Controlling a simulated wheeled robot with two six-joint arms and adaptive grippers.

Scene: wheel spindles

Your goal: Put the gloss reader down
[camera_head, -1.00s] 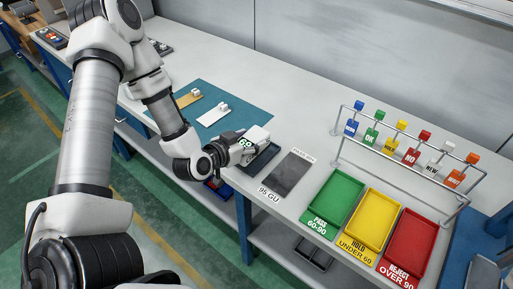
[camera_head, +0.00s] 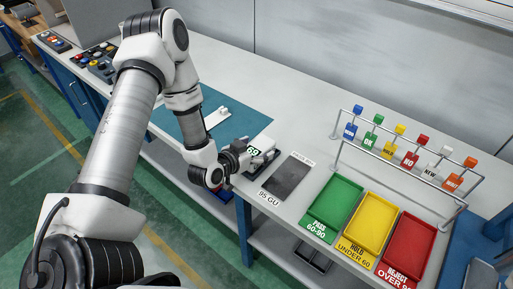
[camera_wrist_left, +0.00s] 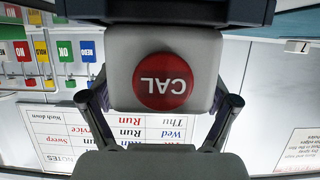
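The gloss reader (camera_head: 262,144) is a pale box with a dark display showing 69 in green. Its red CAL button shows upside down in the left wrist view (camera_wrist_left: 164,81). My left gripper (camera_head: 240,154) has its fingers on both sides of the reader's body and appears shut on it. The reader is over a dark tray (camera_head: 262,166), left of the dark 95 GU tile (camera_head: 288,176). The reader hides most of the tray, and I cannot tell whether they touch. My right gripper is not in view.
Green PASS (camera_head: 330,207), yellow HOLD (camera_head: 368,222) and red REJECT (camera_head: 408,243) trays stand at the bench's right. A teal mat (camera_head: 240,107) lies behind the arm. The bench's back middle is clear.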

